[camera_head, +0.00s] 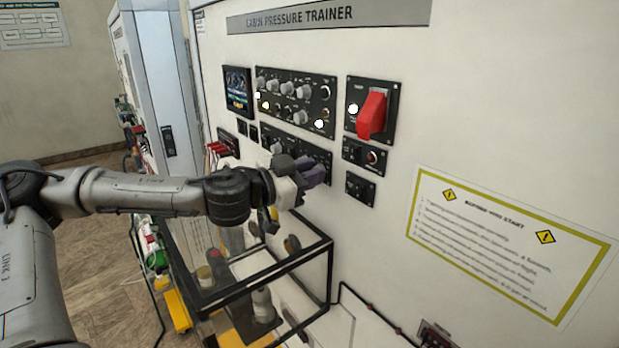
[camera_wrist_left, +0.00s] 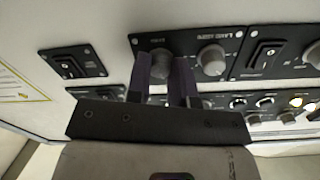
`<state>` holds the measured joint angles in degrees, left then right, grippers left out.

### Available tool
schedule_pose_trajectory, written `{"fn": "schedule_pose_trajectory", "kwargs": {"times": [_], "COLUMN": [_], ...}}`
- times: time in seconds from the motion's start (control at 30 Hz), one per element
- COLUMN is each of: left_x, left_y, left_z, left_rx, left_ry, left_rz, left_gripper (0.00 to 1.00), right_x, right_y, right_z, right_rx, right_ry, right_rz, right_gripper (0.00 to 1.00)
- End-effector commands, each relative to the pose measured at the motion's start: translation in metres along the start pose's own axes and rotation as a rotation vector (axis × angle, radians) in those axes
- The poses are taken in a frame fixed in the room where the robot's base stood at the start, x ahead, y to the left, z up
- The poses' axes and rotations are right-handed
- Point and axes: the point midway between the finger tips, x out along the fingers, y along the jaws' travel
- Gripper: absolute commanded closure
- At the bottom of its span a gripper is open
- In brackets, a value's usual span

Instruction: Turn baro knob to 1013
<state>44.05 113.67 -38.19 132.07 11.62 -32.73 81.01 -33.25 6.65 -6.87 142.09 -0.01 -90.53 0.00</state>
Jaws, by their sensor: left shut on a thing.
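The lower black control panel (camera_head: 292,138) is on the white trainer wall, partly hidden by my left gripper (camera_head: 313,172). In the left wrist view my gripper's two dark fingers (camera_wrist_left: 169,78) stand on either side of a grey knob (camera_wrist_left: 159,60) and are shut on it. This looks like the baro knob, at the end of the panel; its label is too small to read surely. Its pointer and setting cannot be made out. A second grey knob (camera_wrist_left: 212,60) sits beside it, apart from the fingers. My right gripper is not in view.
A red guarded switch (camera_head: 373,115) sits up to the right of my gripper. The upper knob panel (camera_head: 297,96) and a small display (camera_head: 238,91) are above. A black-framed clear box (camera_head: 331,262) juts out below my arm. Small switch panels (camera_wrist_left: 73,62) flank the knob.

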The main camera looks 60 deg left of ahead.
Motion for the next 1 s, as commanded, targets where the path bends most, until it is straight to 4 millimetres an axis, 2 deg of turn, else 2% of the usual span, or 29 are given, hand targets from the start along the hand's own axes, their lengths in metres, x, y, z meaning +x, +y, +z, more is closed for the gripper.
{"fn": "schedule_pose_trajectory", "kwargs": {"times": [0.43,1.0], "left_x": [-0.0001,-0.0002], "left_y": [0.0006,0.0006], "left_z": [-0.0008,-0.0014], "left_rx": [0.243,0.292], "left_ry": [-0.006,-0.007], "left_rz": [-0.001,-0.001], "left_gripper": [1.0,1.0], "right_x": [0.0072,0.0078], "right_y": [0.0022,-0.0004], "right_z": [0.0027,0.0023], "right_rx": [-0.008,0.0], "right_ry": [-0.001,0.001], "right_rz": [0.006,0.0], "right_gripper": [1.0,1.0]}}
